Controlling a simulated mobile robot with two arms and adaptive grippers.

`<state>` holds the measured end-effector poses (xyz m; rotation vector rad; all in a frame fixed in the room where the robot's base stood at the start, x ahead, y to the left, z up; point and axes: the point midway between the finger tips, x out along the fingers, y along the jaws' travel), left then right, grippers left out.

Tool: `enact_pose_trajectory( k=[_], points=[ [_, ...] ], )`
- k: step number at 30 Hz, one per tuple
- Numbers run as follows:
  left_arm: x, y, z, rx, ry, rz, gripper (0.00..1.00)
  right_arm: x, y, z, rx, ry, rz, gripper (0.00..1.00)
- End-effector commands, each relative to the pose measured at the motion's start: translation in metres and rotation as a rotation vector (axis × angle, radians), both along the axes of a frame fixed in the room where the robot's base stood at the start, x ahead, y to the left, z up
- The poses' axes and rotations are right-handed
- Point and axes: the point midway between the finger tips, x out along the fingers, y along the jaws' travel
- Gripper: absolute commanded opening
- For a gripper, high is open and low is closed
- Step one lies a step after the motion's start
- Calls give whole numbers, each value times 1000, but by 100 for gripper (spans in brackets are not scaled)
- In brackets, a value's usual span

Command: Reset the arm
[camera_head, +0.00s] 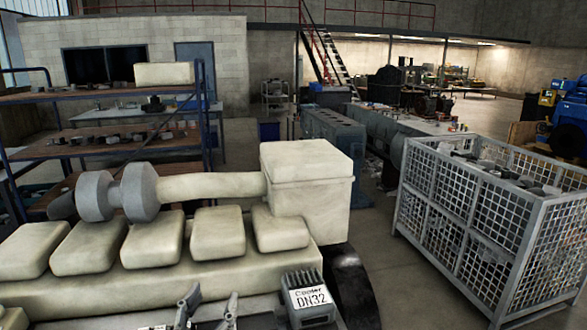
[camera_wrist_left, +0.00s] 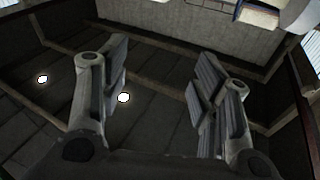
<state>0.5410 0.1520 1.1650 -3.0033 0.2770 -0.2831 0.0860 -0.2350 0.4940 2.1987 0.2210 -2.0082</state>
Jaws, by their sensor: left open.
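My left gripper (camera_head: 210,303) shows at the bottom of the head view, its two fingers apart in front of the cream engine. In the left wrist view the gripper (camera_wrist_left: 160,82) is open, with nothing between its fingers. My right gripper is in neither view. The cream engine (camera_head: 160,289) has several rounded covers, a pipe and a box on top. A dark part labelled "Cooler DN32" (camera_head: 310,298) sits just right of my left gripper.
A grey mesh crate (camera_head: 480,215) with metal parts stands at the right. A shelf rack (camera_head: 100,140) with parts stands at the left. Bare floor (camera_head: 375,235) lies between engine and crate. A stair and benches are farther back.

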Motion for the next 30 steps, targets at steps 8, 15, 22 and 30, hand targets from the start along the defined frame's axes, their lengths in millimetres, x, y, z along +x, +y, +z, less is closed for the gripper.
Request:
enact_pose_trajectory(
  k=[8,15,22,30],
  points=[
    [-71,65,-134,8,597,287,57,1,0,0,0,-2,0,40],
    [-173,68,-214,89,1075,269,57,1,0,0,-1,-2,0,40],
    [-260,55,-244,153,1391,144,57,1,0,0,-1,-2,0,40],
    [-259,51,-312,171,1458,116,57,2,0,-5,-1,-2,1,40]
  ],
)
